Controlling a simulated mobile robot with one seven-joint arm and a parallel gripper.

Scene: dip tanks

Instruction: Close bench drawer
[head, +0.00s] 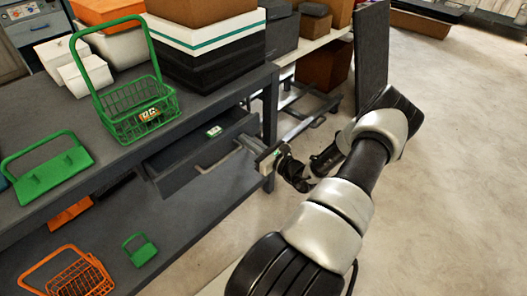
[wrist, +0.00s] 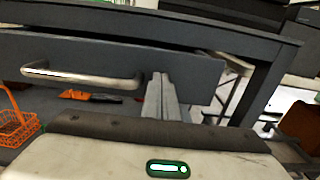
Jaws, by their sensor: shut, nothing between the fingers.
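The bench drawer (head: 188,171) sticks out partway from under the dark grey bench top (head: 185,120), so its inside shows. A small green and white item (head: 214,131) lies in it. In the wrist view the drawer front (wrist: 190,68) fills the upper left, with a metal bar handle (wrist: 85,79). My gripper (head: 240,141) is at the drawer's right end in the head view. In the wrist view its fingers (wrist: 157,80) are together and empty, pointing at the drawer front right of the handle. I cannot tell whether they touch it.
A green wire basket (head: 135,115) and a green caddy (head: 50,172) stand on the bench. Stacked boxes (head: 215,45) stand behind. An orange basket (head: 70,275) and a small green one (head: 140,250) are on the lower shelf. A bench leg (head: 269,125) stands near my gripper. Floor to the right is clear.

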